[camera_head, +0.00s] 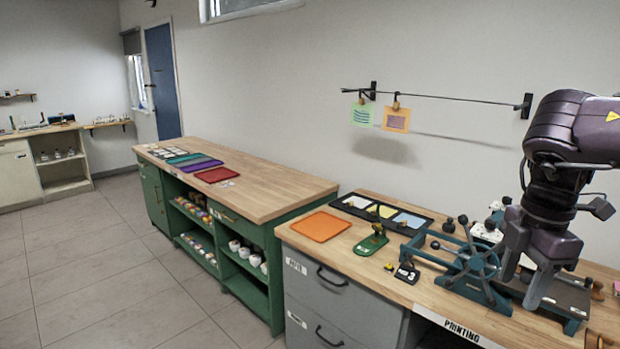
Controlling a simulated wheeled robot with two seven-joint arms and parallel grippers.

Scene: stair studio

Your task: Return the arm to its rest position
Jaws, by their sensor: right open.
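My right arm (560,150) comes in from the right edge, dark purple-grey, with its wrist bent downward. My right gripper (520,290) points down in front of or over the blue printing press (470,265) on the wooden bench. Its two fingers stand apart with nothing visible between them. I cannot tell whether the fingers touch the press. The arm and gripper hide part of the press and of the bench behind it. My left gripper is not in view.
The printing bench (375,266) holds an orange tray (320,226), a three-part tray (383,212), a small green tool (371,240) and a black numbered block (407,272). A green cabinet (285,190) stands left. Two cards hang on a wall wire (455,97). The floor at left is clear.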

